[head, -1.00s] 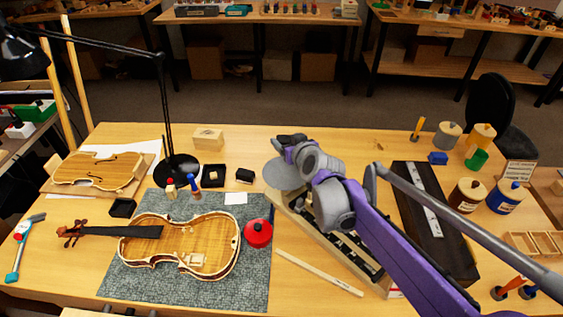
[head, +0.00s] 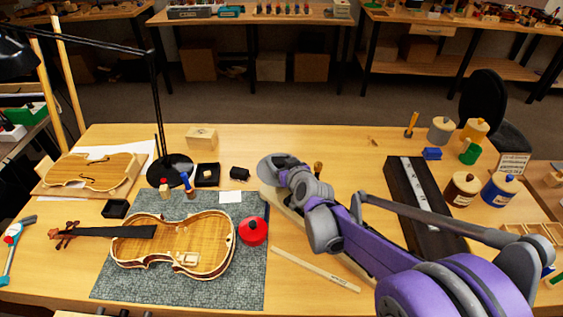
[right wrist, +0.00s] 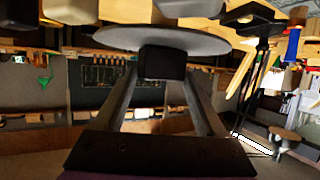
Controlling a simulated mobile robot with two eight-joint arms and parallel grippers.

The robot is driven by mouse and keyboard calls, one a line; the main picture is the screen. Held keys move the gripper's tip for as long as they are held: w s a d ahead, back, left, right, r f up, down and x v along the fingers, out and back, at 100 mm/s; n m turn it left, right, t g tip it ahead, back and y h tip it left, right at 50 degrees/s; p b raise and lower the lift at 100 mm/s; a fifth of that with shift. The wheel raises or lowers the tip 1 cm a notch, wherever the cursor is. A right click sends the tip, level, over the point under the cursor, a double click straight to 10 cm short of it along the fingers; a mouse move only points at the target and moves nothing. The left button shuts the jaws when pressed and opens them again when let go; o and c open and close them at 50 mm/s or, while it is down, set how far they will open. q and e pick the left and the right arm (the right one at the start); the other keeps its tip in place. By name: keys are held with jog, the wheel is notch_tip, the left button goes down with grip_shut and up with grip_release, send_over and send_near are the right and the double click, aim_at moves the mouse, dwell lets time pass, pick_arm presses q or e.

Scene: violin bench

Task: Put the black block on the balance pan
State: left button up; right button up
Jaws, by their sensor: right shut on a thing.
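The balance pan (head: 267,172) is a grey round disc near the middle of the bench, partly covered by my right arm in the head view. My right gripper (head: 283,161) is at the pan. In the right wrist view its two fingers are shut on the black block (right wrist: 162,62), a small dark cube. There the block overlaps the grey disc of the pan (right wrist: 196,39); I cannot tell whether they touch. The block is hidden in my gripper in the head view. My left gripper is not in view.
A small black object (head: 240,173) and an open black box (head: 207,175) lie left of the pan. A red round tin (head: 252,231) and a violin body (head: 178,245) rest on the grey mat (head: 125,288). A lamp base (head: 172,170) stands behind. A long dark case (head: 412,200) lies right.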

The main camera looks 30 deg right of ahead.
jog(key=o, duration=1.3)
jog(key=shift+f, duration=0.1)
